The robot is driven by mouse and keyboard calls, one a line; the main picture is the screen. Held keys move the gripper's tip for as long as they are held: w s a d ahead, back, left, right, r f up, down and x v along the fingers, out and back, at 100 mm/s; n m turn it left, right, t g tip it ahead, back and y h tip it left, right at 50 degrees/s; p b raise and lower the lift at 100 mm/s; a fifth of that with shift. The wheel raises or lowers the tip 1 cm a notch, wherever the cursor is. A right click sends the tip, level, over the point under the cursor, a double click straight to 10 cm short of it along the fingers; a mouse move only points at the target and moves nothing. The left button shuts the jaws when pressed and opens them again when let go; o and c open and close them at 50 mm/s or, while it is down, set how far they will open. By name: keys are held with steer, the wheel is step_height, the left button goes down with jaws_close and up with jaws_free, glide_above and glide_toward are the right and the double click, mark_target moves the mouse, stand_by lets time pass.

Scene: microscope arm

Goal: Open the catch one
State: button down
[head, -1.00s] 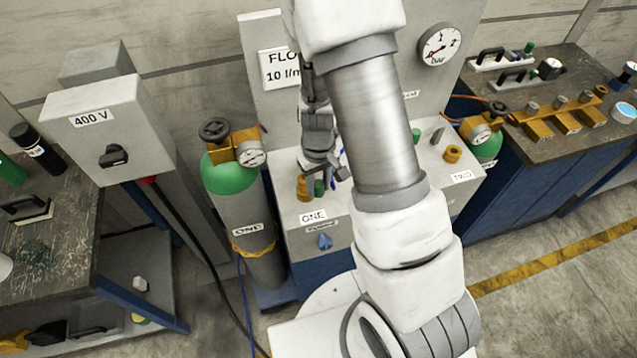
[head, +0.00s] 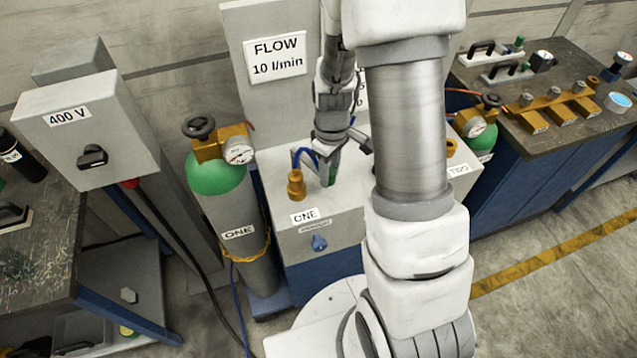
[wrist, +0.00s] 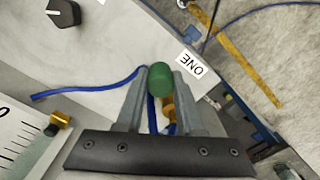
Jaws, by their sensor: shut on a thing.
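My gripper (wrist: 160,84) is shut on a green round-ended piece (wrist: 159,80), held between its two fingertips. In the head view the green piece (head: 333,172) is below my gripper (head: 331,150), to the right of an upright brass fitting (head: 296,186). A blue hose (wrist: 88,90) runs up to the fingers, and a bit of brass (wrist: 169,108) shows between them. The label ONE (head: 304,216) is on the cabinet (head: 290,240), with a small blue part (head: 319,243) on the front below it. I cannot tell which part is the catch.
A green-topped gas cylinder (head: 240,205) marked ONE stands left of the cabinet. A grey 400 V box (head: 90,125) is further left. A second brass fitting (head: 450,147) is near the label TWO (head: 459,169). My arm hides the cabinet's middle.

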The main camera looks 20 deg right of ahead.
steer(key=w+d+n+b, duration=0.1)
steer(key=w+d+n, duration=0.6)
steer(key=n, duration=0.2)
steer(key=shift+w+d, duration=0.1)
stand_by(0.4)
steer(key=c, duration=0.5)
jaws_free()
step_height(320, 180, up, 18)
steer(key=shift+f, duration=0.25)
stand_by(0.3)
